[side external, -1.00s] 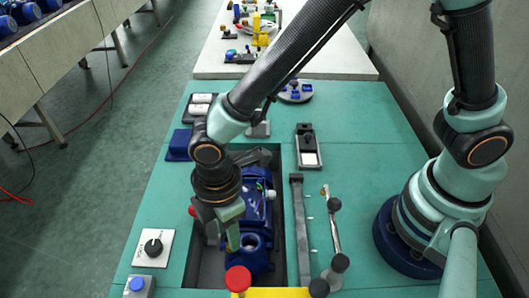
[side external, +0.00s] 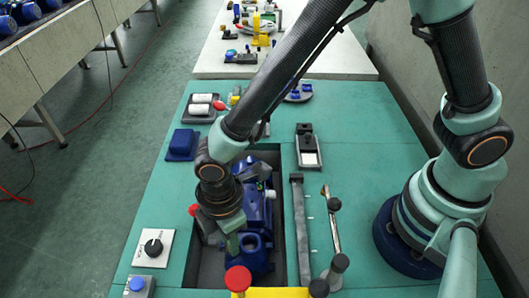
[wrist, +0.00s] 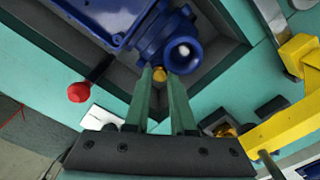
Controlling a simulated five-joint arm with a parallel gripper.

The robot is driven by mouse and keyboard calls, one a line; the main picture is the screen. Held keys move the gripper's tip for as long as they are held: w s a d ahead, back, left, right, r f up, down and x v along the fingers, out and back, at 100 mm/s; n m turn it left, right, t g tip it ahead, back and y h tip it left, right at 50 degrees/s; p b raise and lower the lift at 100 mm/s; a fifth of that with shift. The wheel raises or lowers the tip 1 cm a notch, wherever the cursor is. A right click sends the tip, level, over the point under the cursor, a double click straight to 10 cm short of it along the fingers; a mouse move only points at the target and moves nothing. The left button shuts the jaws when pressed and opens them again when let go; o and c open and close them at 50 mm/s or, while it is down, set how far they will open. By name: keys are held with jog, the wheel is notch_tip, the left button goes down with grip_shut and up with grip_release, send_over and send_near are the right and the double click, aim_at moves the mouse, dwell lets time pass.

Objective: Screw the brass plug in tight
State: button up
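The blue pump (side external: 256,240) lies in the dark recess of the green bench, and its round open port also shows in the wrist view (wrist: 183,54). The brass plug (wrist: 159,74) shows as a small gold end between the fingertips, right against the pump's body beside that port. My gripper (wrist: 160,76) has its two green fingers closed on the plug's sides. In the side view my gripper (side external: 232,243) is at the left of the pump's near end and hides the plug. How deep the plug sits cannot be told.
A red-knobbed lever (wrist: 79,92) sticks out left of the pump. A red knob (side external: 238,279) and yellow bracket (side external: 278,293) stand at the near end. A long grey bar (side external: 301,230) lies right of the recess. A dial switch (side external: 153,247) is at the left.

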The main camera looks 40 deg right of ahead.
grip_shut()
jog(key=m, duration=0.7)
jog(key=m, duration=0.7)
jog(key=o, duration=0.6)
grip_release()
